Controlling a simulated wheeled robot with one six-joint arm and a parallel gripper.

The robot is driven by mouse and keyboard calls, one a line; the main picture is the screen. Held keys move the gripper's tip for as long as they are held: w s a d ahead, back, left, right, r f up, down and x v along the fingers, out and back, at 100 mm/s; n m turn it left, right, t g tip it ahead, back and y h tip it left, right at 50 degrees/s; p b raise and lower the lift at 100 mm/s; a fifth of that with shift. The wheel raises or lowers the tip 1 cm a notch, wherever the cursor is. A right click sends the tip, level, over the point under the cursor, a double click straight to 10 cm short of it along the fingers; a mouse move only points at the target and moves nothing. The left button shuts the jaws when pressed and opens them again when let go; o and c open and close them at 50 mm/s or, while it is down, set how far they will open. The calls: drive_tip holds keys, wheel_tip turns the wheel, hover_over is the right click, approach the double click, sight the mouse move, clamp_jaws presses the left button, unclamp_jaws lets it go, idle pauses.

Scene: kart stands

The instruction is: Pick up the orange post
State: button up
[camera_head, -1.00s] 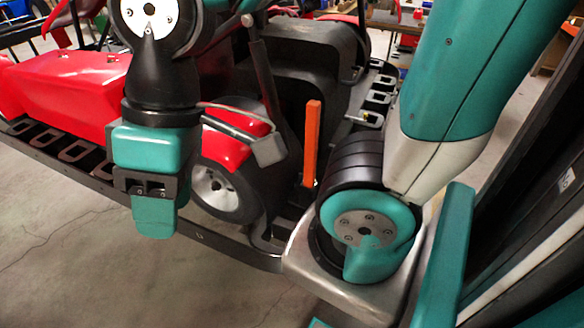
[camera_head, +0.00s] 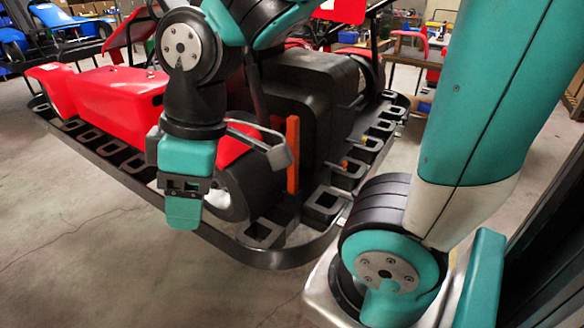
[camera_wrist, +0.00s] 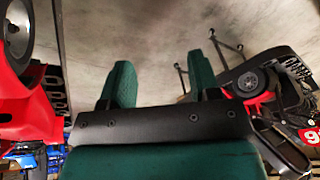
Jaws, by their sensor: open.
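The orange post (camera_head: 293,155) stands upright in the head view, at the rear of the red kart beside its wheel. Its foot is close to the black frame with square openings. My gripper (camera_head: 183,212) hangs to the left of the post in the picture, pointing down and apart from it. In the wrist view, the two green fingers of my gripper (camera_wrist: 160,80) are spread, with only floor between them. The post does not show in the wrist view.
The red kart (camera_head: 110,92) sits inside a black bumper frame (camera_head: 270,258) with several square openings. Bare concrete floor (camera_head: 90,240) lies in front. Tables (camera_head: 410,55) stand behind. The wrist view shows another kart (camera_wrist: 262,88) at the right.

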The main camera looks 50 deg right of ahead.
drive_tip(key=w+d+r+n+t+h+p, duration=0.1)
drive_tip(key=w+d+n+h+p, duration=0.15)
drive_tip(key=w+d, duration=0.5)
drive_tip(key=n+g+h+p, duration=0.1)
drive_tip(key=n+h+p, duration=0.1)
drive_tip(key=n+h, duration=0.4)
approach(293, 118)
drive_tip(key=w+n+y, duration=0.1)
drive_tip(key=w, duration=0.1)
drive_tip(key=shift+n+g, duration=0.25)
drive_tip(key=shift+g, duration=0.05)
drive_tip(key=x, duration=0.2)
drive_tip(key=p+x, duration=0.1)
drive_tip(key=x, duration=0.1)
drive_tip(key=s+x, duration=0.1)
drive_tip(key=x, duration=0.1)
drive_tip(key=shift+d, duration=0.45)
drive_tip(key=shift+s+p+x, duration=0.1)
drive_tip(key=shift+p+x, duration=0.6)
drive_tip(key=shift+x, duration=0.85)
drive_tip(key=shift+s+p+x, duration=0.15)
drive_tip(key=shift+p+x, duration=0.5)
drive_tip(key=shift+x, duration=0.95)
clamp_jaws()
